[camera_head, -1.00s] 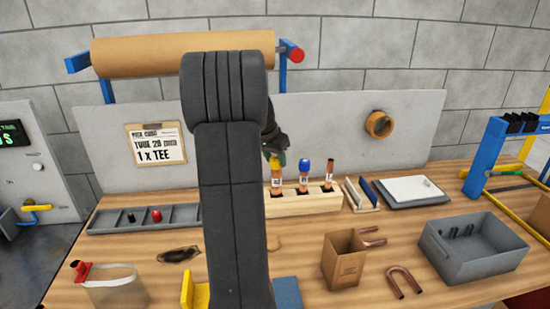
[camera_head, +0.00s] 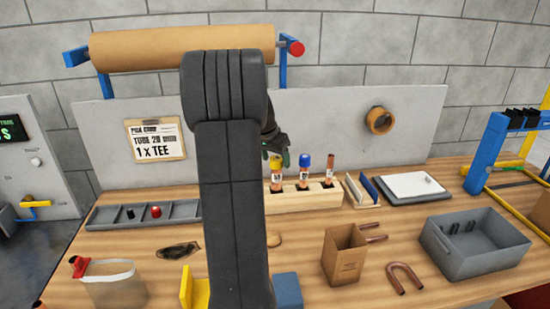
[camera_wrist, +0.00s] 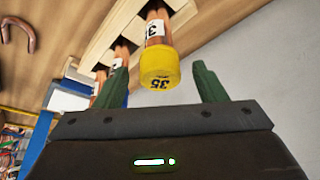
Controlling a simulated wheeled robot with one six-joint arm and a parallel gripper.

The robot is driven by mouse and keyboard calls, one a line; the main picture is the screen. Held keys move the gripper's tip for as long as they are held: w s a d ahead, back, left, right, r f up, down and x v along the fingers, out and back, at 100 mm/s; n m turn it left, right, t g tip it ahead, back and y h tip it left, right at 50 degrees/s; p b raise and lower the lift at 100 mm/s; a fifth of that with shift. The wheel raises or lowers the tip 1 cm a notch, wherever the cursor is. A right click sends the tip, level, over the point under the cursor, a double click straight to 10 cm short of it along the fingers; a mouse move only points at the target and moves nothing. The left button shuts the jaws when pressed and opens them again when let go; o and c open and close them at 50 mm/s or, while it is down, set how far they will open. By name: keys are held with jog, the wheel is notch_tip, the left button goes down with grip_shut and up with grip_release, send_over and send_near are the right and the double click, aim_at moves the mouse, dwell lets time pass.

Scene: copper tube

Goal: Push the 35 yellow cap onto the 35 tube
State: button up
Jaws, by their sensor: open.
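The yellow cap marked 35 (camera_wrist: 159,72) sits on the end of the copper tube (camera_wrist: 157,32) with a 35 label in the wrist view. In the head view the yellow cap (camera_head: 276,161) tops the leftmost tube (camera_head: 277,182) in the wooden rack (camera_head: 300,202), and the tube stands upright. My gripper (camera_wrist: 163,85) is open, with its green fingers on either side of the cap and a gap to each. In the head view my gripper (camera_head: 277,154) is at the cap, partly hidden behind my arm.
A blue-capped tube (camera_head: 304,172) and an uncapped tube (camera_head: 329,172) stand in the same rack to the right. A grey tray (camera_head: 180,213) with a black and a red cap lies left. A cardboard box (camera_head: 343,255) and grey bin (camera_head: 473,243) stand at right.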

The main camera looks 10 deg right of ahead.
jog(key=shift+r, duration=0.1)
jog(key=b+v, duration=0.1)
jog(key=v, duration=1.2)
jog(key=shift+r, duration=0.35)
jog(key=shift+f, duration=0.1)
jog(key=p+x, duration=0.1)
jog(key=x, duration=1.2)
jog(key=shift+f, duration=0.35)
jog(key=shift+r, duration=0.25)
jog(key=shift+f, duration=0.1)
